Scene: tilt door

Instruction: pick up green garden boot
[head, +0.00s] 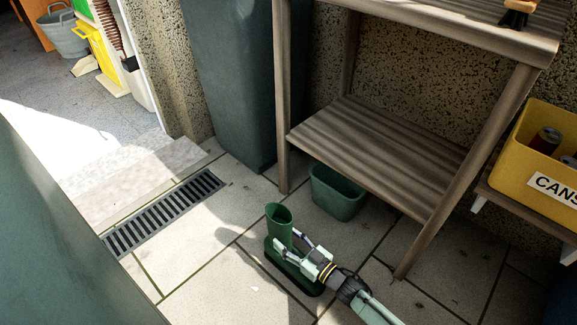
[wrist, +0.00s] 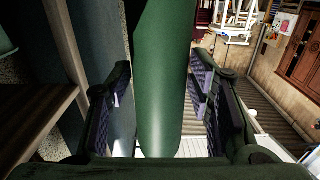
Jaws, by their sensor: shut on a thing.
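The green garden boot (head: 278,224) is in the lower middle of the head view, upright with its open top facing up. Its dark green foot reaches down and right under my gripper. My gripper (head: 287,243) comes in from the lower right and is shut on the boot, one finger on each side of the shaft. In the wrist view the green boot (wrist: 163,85) fills the middle between the two dark padded fingers. I cannot tell if its sole touches the paving.
A wooden shelf table (head: 380,140) stands just behind, with a green bin (head: 338,190) under it. A yellow cans crate (head: 545,150) is at right. A drain grate (head: 163,214) and step lie left. A large grey-green panel (head: 50,240) fills the lower left. Paving around the boot is clear.

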